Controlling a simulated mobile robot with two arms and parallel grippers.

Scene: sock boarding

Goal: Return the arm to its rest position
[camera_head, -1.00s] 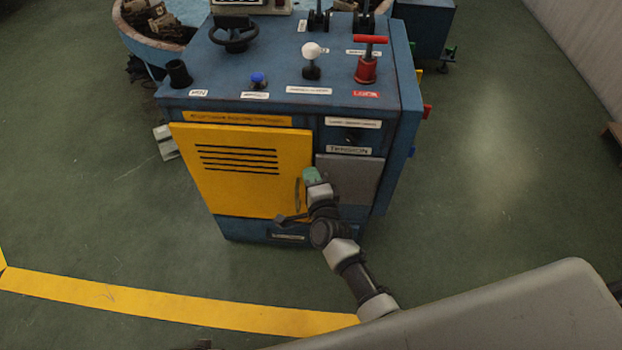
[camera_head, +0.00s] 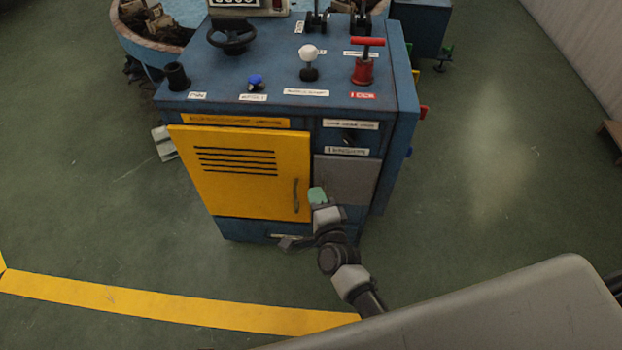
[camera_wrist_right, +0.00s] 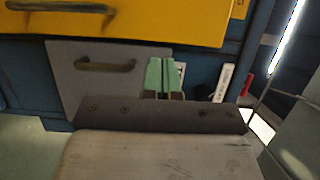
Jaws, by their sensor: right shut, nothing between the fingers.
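My right arm comes up from the bottom right in the head view. Its gripper (camera_head: 317,195) has green fingertips and stands in front of the blue cabinet, just right of the yellow door's handle and apart from it. In the right wrist view the two green fingers (camera_wrist_right: 164,76) are together with nothing between them. The yellow door (camera_head: 240,170) is flat against the cabinet front, with its dark handle (camera_head: 296,195) in clear view. My left gripper is not in view.
The blue cabinet (camera_head: 400,150) carries a black handwheel (camera_head: 232,36), a white knob (camera_head: 309,53) and a red T-handle (camera_head: 364,65) on top. A grey panel (camera_head: 347,180) is right of the door. Green floor (camera_head: 490,180) is free to the right.

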